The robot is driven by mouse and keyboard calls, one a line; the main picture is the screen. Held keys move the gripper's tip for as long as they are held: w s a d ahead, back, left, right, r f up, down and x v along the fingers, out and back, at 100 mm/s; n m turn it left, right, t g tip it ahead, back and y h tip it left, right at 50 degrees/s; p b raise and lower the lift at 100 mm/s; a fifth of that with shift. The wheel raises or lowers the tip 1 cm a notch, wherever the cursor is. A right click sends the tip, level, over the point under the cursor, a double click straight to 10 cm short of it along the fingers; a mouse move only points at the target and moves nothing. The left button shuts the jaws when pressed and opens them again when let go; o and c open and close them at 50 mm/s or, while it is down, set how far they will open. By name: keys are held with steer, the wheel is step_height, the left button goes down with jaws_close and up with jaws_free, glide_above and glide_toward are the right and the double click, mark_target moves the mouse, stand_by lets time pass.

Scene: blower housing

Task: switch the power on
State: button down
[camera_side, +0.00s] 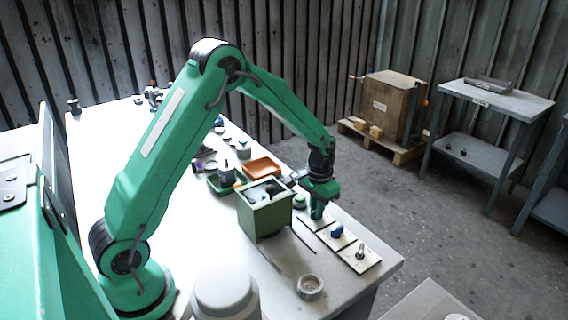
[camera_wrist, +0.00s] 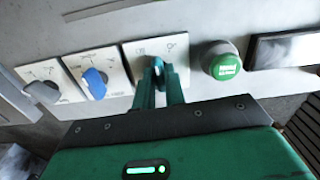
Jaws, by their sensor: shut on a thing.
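My gripper (camera_side: 317,212) reaches down to the row of switch plates on the table's right side. In the wrist view its green fingers (camera_wrist: 158,78) are close together around a small switch knob on a white plate (camera_wrist: 175,50), shut on it. The fingers hide most of that knob, so its setting cannot be told. The plate's marks are too small to read surely. Beside it is a plate with a blue knob (camera_wrist: 94,82), then one with a grey knob (camera_wrist: 42,92). A round green button (camera_wrist: 222,64) sits on the other side.
A dark display panel (camera_wrist: 285,50) lies beyond the green button. In the side view a green open box (camera_side: 266,215) stands close beside my gripper. An orange tray (camera_side: 261,168) and a small round cup (camera_side: 310,287) are also on the table.

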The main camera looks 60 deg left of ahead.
steer(key=shift+m, duration=3.9)
steer(key=c, duration=1.6)
jaws_free()
steer(key=shift+o, duration=0.2)
steer(key=shift+r, duration=0.1)
